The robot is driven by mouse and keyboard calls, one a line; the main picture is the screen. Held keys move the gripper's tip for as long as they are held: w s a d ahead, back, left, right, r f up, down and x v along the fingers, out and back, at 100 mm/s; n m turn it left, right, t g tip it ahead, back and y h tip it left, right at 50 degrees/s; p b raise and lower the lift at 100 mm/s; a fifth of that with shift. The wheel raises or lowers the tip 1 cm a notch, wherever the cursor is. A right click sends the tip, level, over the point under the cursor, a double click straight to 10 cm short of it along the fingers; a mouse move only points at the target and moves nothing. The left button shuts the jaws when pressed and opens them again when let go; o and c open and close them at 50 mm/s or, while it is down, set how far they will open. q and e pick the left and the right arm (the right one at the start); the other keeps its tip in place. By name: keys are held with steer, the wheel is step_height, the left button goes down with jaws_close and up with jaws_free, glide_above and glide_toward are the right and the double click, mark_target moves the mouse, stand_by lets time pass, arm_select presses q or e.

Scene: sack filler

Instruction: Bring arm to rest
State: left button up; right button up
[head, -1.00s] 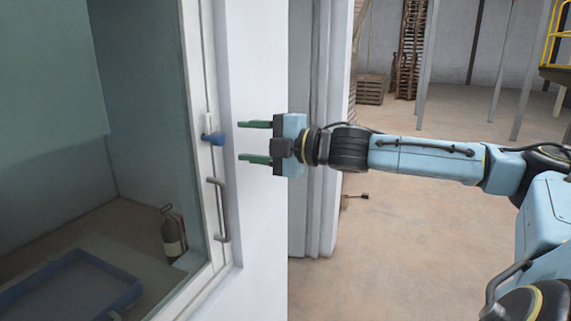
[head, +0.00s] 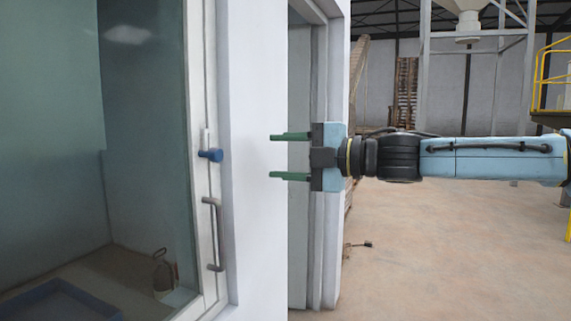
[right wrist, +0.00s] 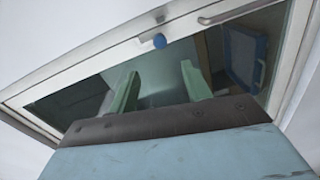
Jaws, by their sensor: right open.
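My right gripper (head: 291,156) is open and empty in the head view, with its green fingers apart and pointing left. It is in front of the white wall edge, to the right of the window frame, and touches nothing that I can see. In the right wrist view its two fingers (right wrist: 160,88) show against the window, with nothing between them. My right arm stretches in level from the right edge of the head view. My left gripper is not in view.
A window with a blue knob (head: 211,155) and a grey pull handle (head: 212,234) stands at the left. Behind the glass are a blue tray (head: 62,302) and a bottle (head: 163,272). A door frame (head: 325,255) is behind the gripper. Open floor (head: 450,260) lies right.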

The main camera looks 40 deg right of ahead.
stand_by(0.6)
